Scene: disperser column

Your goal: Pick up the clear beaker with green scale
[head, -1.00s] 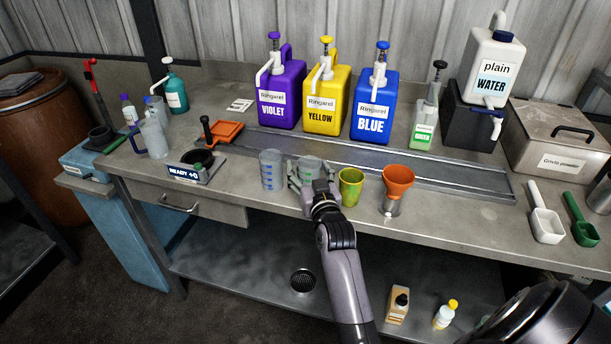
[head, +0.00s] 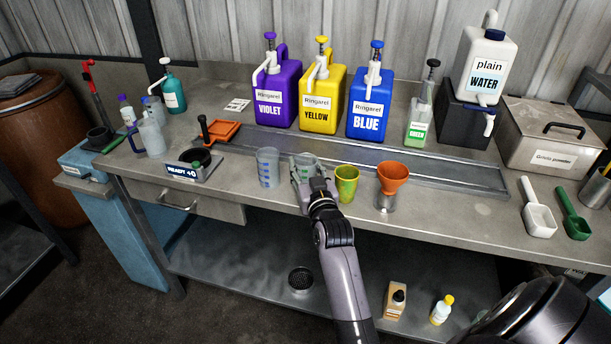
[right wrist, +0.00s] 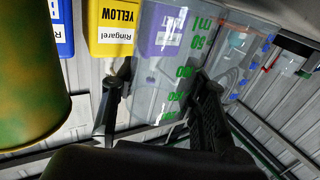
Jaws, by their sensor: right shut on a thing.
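The clear beaker with green scale (head: 307,159) is toward the front of the bench, between a clear beaker with blue scale (head: 267,168) and a yellow-green cup (head: 346,183). My right gripper (head: 306,176) is shut on it, with a finger on either side. In the right wrist view the clear beaker with green scale (right wrist: 165,65) stands between the dark fingers of the gripper (right wrist: 158,105), its green marks upside down. Its base is partly hidden by the gripper in the head view; I cannot tell whether it touches the bench. My left gripper is not in view.
The yellow-green cup shows close on the left in the right wrist view (right wrist: 30,75). An orange funnel (head: 392,178) on a metal holder stands to the right. Violet (head: 277,97), yellow (head: 322,100) and blue (head: 369,105) dispensers stand behind a metal rail (head: 430,172).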

